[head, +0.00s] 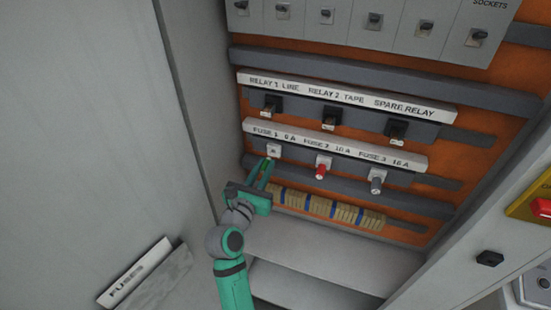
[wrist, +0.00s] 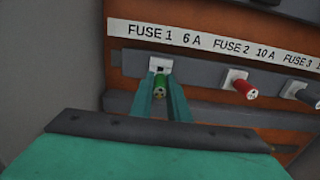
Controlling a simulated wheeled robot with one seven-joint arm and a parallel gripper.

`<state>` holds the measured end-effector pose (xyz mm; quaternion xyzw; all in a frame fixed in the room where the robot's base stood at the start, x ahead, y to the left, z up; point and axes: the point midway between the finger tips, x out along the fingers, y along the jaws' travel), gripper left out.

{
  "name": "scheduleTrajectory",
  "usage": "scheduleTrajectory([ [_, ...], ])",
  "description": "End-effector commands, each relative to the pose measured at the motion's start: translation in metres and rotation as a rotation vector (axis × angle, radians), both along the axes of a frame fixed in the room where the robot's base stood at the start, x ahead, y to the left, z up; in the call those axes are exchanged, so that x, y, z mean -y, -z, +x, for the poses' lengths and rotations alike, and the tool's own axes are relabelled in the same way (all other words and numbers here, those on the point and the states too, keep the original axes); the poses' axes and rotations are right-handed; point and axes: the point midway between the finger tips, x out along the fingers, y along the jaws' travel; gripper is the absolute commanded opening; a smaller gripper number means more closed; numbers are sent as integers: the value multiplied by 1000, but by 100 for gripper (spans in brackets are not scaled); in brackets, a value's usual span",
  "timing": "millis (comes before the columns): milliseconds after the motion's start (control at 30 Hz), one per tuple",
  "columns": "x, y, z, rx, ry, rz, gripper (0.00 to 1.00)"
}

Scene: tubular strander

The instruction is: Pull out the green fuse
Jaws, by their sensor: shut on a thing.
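The green fuse (wrist: 159,86) is between the two green fingers of my gripper (wrist: 161,92) in the wrist view, its round end facing me. My gripper (head: 267,168) is shut on it. The white Fuse 1 holder (wrist: 160,67) is just behind and above the fuse, with a dark opening on its face. The holder also shows in the head view (head: 273,150), its face bare and the fingertips just below it. The fuse appears to be out of the holder; its far end is hidden. In the head view the fuse cannot be told from the green fingers.
A red fuse (head: 321,170) and a grey fuse (head: 376,184) sit in holders to the right. Relays (head: 330,118) are above, tan terminal blocks (head: 320,206) below. The cabinet's left wall is close. A box labelled FUSES (head: 134,273) is at lower left.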

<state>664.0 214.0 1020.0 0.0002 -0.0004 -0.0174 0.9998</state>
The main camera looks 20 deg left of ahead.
Motion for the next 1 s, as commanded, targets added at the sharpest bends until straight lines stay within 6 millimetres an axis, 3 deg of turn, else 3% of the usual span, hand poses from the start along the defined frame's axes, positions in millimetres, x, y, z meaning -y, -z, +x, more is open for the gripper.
scheduleTrajectory([
  [600, 0, 1, -21, -1, 0, -1, 0],
  [1000, 0, 0, -23, 0, 1, 0, 0],
])
